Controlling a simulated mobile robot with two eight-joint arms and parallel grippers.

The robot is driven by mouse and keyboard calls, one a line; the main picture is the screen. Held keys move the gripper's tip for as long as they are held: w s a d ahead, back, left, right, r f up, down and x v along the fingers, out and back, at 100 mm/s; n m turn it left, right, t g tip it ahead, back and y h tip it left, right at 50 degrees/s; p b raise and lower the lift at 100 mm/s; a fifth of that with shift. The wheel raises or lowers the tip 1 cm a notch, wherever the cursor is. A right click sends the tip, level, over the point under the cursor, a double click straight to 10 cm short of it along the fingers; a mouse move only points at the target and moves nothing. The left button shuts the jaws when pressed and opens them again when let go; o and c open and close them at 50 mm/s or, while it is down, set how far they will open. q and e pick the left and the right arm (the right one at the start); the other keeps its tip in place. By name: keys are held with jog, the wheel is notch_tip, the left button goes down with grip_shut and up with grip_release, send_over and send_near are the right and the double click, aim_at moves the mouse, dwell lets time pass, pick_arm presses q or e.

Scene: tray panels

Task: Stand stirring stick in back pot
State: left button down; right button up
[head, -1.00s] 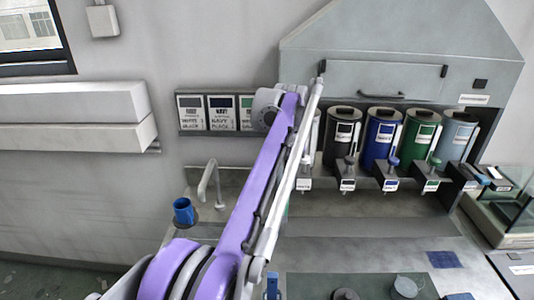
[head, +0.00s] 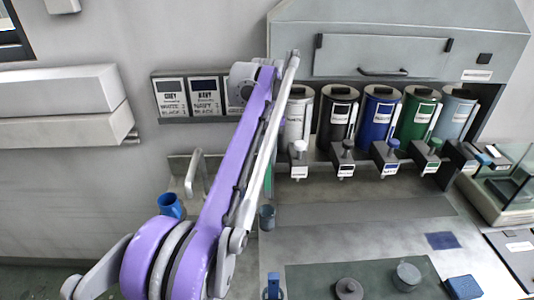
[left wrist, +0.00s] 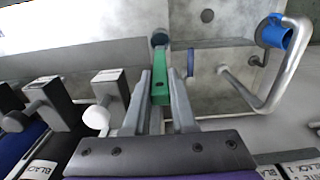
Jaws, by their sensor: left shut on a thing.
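A green stick (left wrist: 161,88) is held between the two fingers of my left gripper (left wrist: 160,82) in the left wrist view. Its far end points toward a small grey pot (left wrist: 160,38), and I cannot tell whether it touches it. In the head view the small grey pot (head: 267,218) stands on the counter just right of my left arm. My left arm hides most of the gripper and stick there. Two more grey round vessels, one darker (head: 348,288) and one lighter (head: 407,277), stand on the dark mat at the front. My right gripper is not in view.
Several paint canisters with taps, including a blue one (head: 377,118), line the back. A blue cup (head: 171,206) and a tap (head: 195,172) are at the left. A blue block (head: 463,288) and glass case (head: 510,185) are at the right.

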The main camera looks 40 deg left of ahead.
pick_arm(q)
jog(key=shift+f+b, duration=2.9)
jog(key=shift+f, duration=2.5)
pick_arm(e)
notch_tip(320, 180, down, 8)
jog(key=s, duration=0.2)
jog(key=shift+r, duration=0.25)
pick_arm(q)
jog(key=c, duration=0.7)
grip_release()
jog(key=shift+a, duration=0.1)
jog(key=shift+o, duration=0.2)
notch_tip(320, 180, up, 11)
jog(key=shift+f+p, duration=0.1)
jog(key=shift+p, duration=1.05)
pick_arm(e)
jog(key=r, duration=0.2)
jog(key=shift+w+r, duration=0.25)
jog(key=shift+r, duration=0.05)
